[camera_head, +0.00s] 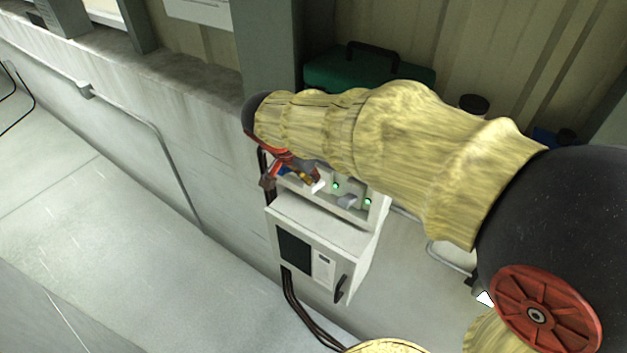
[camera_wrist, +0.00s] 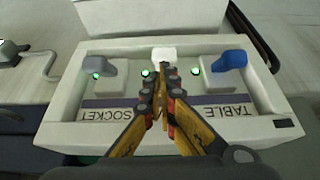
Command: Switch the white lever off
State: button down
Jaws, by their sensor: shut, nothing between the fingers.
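A white switch panel (camera_wrist: 95,60) carries three levers in a row, and the white lever (camera_wrist: 165,54) is the middle one. A grey lever (camera_wrist: 93,67) is to its left and a blue lever (camera_wrist: 229,61) to its right. A green light (camera_wrist: 146,72) glows beside the white lever. My gripper (camera_wrist: 166,78) is shut and empty, its fingertips just in front of the white lever; I cannot tell whether they touch it. In the head view my gripper (camera_head: 303,178) is over the panel and the white lever (camera_head: 318,186) shows beside its fingers.
Labels read SOCKET (camera_wrist: 103,115) and TABLE (camera_wrist: 228,110); the middle label is hidden by my fingers. Green lights also glow by the other levers. A white cabinet (camera_head: 312,225) is below the panel. A green case (camera_head: 365,72) sits on the ledge behind my arm.

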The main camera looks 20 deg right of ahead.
aim_at(310, 188)
jog(key=shift+s+a+f+t+h+b, duration=0.25)
jog(key=shift+f+h+b, duration=0.2)
jog(key=shift+b, duration=1.15)
jog(key=shift+s+a+f+t+h+b, duration=0.15)
jog(key=shift+a+f+t+h+b, duration=0.3)
jog(key=shift+b, duration=1.15)
jog(key=f+h+b, duration=0.1)
jog(key=b, duration=0.3)
jog(key=f+t+h+b, duration=0.1)
jog(key=b, duration=0.4)
jog(key=shift+s+a+t, duration=0.3)
jog(key=shift+s+a, duration=0.05)
jog(key=shift+a, duration=0.05)
jog(key=shift+d+r, duration=0.1)
jog(key=shift+r, duration=0.4)
jog(key=shift+w+d, duration=0.1)
jog(key=shift+w+d+r, duration=0.3)
jog(key=shift+w+d, duration=0.05)
jog(key=shift+d, duration=0.15)
